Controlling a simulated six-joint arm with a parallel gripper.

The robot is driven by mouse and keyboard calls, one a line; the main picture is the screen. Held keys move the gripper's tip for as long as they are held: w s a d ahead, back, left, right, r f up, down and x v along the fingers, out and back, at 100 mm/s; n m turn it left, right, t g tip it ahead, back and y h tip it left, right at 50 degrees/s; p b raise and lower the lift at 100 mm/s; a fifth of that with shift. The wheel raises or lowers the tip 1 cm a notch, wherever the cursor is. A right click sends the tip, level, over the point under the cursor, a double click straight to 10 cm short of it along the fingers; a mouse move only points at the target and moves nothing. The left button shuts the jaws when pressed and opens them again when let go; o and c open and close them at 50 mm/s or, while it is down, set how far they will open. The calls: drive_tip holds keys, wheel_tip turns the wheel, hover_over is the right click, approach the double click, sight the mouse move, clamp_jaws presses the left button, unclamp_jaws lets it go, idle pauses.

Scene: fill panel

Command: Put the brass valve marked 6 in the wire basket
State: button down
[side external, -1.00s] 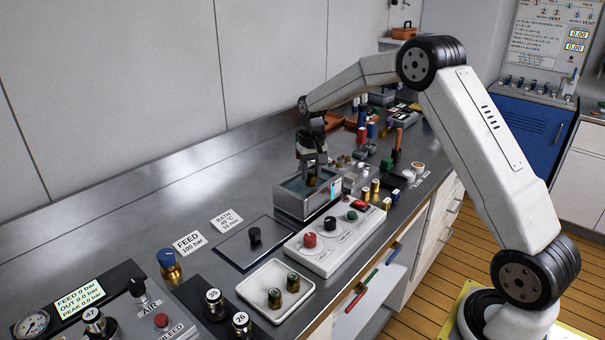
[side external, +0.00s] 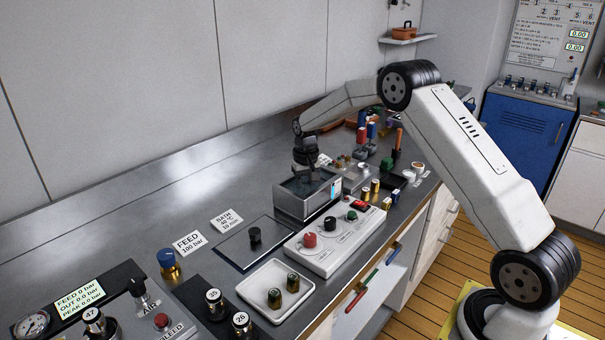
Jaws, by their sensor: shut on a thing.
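My gripper (side external: 308,172) points down into the open grey metal bath (side external: 291,204) at mid-bench. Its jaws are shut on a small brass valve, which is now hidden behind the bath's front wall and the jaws. The number on that valve cannot be read. I cannot make out the wire basket; the inside of the bath is dark and mostly covered by my gripper. Two more brass valves (side external: 283,290) stand upright in a white tray (side external: 258,305) at the front, their marks unreadable.
A control box with red and black knobs (side external: 310,240) stands in front of the bath. A dark plate with a black knob (side external: 255,236) lies to its left. Small brass parts, bottles and coloured-handled tools (side external: 371,131) crowd the bench behind and right.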

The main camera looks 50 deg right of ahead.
sight(306, 187)
drive_tip(key=shift+f, duration=0.2)
drive_tip(key=shift+c, duration=1.9)
unclamp_jaws()
wheel_tip(306, 187, up, 12)
drive_tip(key=shift+r, duration=0.1)
drive_tip(key=shift+s, duration=0.1)
